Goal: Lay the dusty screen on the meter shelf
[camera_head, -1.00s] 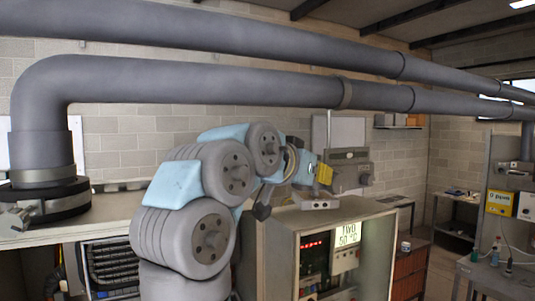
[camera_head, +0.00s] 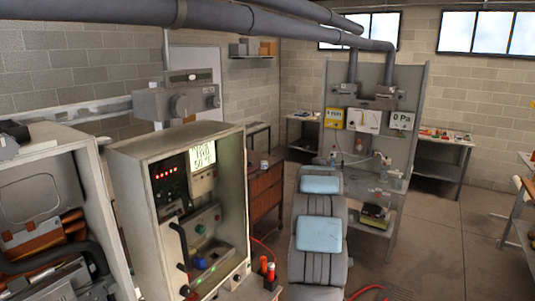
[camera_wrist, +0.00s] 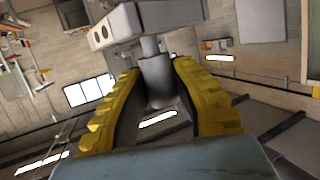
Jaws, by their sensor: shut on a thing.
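My gripper (camera_wrist: 156,72) has yellow ridged fingers and is shut on a grey cylindrical part (camera_wrist: 156,88) in the wrist view. A pale grey block (camera_wrist: 165,18) with small holes is at the top end of the cylinder. I cannot tell for sure that this held part is the dusty screen. In the head view my gripper is hidden or out of frame. A grey stand (camera_head: 393,178) with meters on its back panel is right of centre, with a shelf-like surface under them. It may be the meter shelf; no label shows.
An open cabinet with a lit display (camera_head: 203,155) stands at left, beside another open unit (camera_head: 42,205). Large grey pipes (camera_head: 255,20) run overhead. The floor (camera_head: 445,235) at right is mostly clear.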

